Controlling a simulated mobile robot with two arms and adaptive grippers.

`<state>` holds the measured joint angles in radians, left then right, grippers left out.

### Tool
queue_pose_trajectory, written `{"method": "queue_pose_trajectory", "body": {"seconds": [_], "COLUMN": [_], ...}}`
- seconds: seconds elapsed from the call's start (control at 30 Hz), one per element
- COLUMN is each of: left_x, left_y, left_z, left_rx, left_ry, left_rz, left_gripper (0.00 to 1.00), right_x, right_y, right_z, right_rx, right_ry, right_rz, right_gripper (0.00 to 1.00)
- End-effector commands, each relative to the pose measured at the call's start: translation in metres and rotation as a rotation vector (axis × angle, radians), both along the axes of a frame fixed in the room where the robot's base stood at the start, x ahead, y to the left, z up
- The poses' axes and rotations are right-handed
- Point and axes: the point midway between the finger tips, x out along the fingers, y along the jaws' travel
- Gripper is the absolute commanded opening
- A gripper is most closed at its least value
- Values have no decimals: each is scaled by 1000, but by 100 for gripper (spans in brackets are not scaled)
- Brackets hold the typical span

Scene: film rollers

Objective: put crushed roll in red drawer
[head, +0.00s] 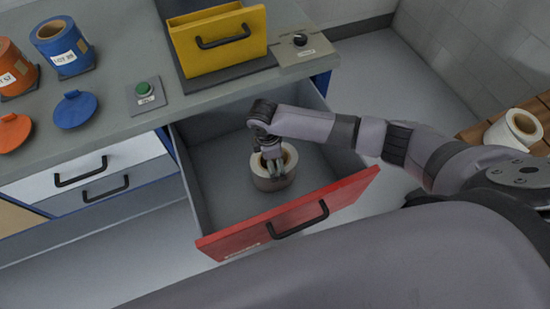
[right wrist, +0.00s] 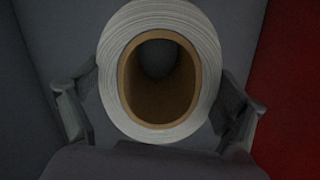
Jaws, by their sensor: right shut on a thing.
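The open red drawer (head: 348,192) extends from under the counter, with a grey interior. The crushed roll (head: 275,183), pale with a tan core, is inside the drawer, upright, with its core opening facing up. In the right wrist view the roll (right wrist: 115,60) shows an oval core opening. My right gripper (head: 269,163) reaches down into the drawer and is shut on the roll. Its two fingers flank the roll in the right wrist view. Whether the roll touches the drawer floor is hard to tell. My left gripper is not in view.
A second roll (head: 515,131) stands on a wooden surface at the right. On the counter are a yellow bin (head: 218,40), an orange canister (head: 14,70), a blue canister (head: 62,47), two loose lids and a green button (head: 144,90). The white drawer (head: 85,168) at left is closed.

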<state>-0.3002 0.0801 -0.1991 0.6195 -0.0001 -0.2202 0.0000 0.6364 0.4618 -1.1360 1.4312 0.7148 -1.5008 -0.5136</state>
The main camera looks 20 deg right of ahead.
Motion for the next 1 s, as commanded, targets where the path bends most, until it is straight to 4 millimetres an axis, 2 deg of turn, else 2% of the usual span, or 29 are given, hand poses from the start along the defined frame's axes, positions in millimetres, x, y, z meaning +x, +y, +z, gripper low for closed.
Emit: {"method": "queue_pose_trajectory", "body": {"seconds": [0.13, 0.17, 0.2, 0.3, 0.67, 0.77, 1.0], "left_x": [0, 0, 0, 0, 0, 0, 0], "left_y": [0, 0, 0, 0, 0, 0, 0], "left_z": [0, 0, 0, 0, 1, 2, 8], "left_rx": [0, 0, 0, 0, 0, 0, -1], "left_ry": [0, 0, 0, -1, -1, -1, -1], "left_rz": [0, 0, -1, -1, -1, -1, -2], "left_gripper": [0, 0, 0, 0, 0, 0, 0], "right_x": [1, 0, 0, 0, 0, 1, 2], "right_y": [0, 0, 0, 0, 0, 1, 7], "right_z": [-1, -2, -2, -2, 1, 12, 62], "right_rx": [2, 0, 0, 0, 0, 0, 1], "right_ry": [-2, 1, 0, 1, -1, -1, -3], "right_rz": [-1, -1, -1, -1, 0, -1, 1], "right_gripper": [30, 92, 95, 100, 100, 100, 100]}}
